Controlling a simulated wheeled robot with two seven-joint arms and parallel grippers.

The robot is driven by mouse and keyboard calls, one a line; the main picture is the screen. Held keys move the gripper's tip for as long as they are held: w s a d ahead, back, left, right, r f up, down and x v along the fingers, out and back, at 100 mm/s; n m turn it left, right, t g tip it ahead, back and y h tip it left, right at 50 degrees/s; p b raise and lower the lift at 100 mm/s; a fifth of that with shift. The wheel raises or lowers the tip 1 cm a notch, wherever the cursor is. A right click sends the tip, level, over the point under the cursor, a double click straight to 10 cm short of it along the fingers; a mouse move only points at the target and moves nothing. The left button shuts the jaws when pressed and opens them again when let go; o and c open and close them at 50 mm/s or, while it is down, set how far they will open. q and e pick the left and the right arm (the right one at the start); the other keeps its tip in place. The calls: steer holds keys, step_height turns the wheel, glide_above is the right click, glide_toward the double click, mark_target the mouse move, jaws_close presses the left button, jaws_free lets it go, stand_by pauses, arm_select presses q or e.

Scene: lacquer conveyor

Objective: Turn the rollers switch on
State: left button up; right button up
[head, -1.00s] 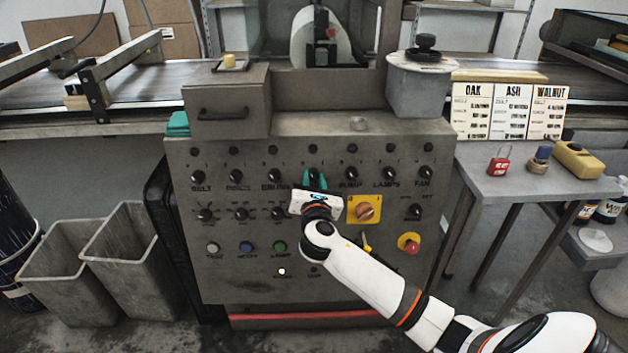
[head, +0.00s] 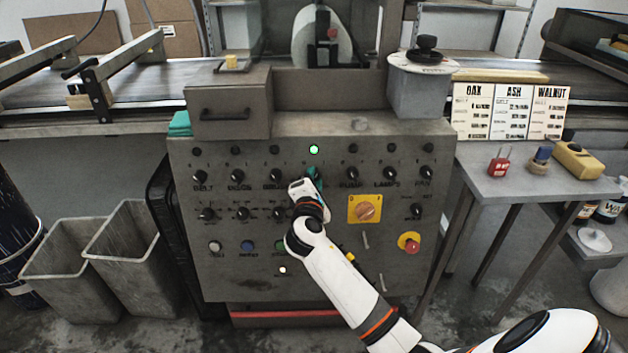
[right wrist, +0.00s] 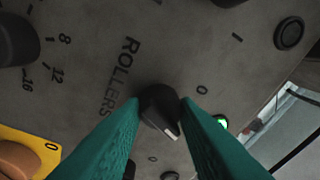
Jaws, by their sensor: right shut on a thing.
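The rollers switch (right wrist: 160,108) is a black knob with a white pointer mark, beside the printed word ROLLERS in the right wrist view. Its pointer aims to the lower right there. My right gripper (head: 315,180) has its teal fingers closed on either side of this knob, at the upper middle of the grey control panel (head: 215,285). In the head view the gripper mostly hides the knob and its label. The lamp (head: 314,149) straight above the switch glows green, and it also shows green in the right wrist view (right wrist: 221,123). My left gripper is not in view.
Similar black knobs stand in the same row, such as the pump knob (head: 352,174). A yellow-plated rotary switch (head: 365,209) and a red stop button (head: 411,246) are to the lower right. A side table (head: 480,180) stands at the right.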

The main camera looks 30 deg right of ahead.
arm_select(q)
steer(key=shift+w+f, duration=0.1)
arm_select(e)
steer(key=shift+m, duration=0.8)
steer(key=o, duration=1)
steer(key=shift+c, duration=0.2)
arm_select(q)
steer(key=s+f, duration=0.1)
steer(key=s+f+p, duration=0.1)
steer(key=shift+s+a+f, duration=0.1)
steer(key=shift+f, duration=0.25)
arm_select(e)
steer(key=v, duration=1.2)
steer(key=shift+r, duration=0.15)
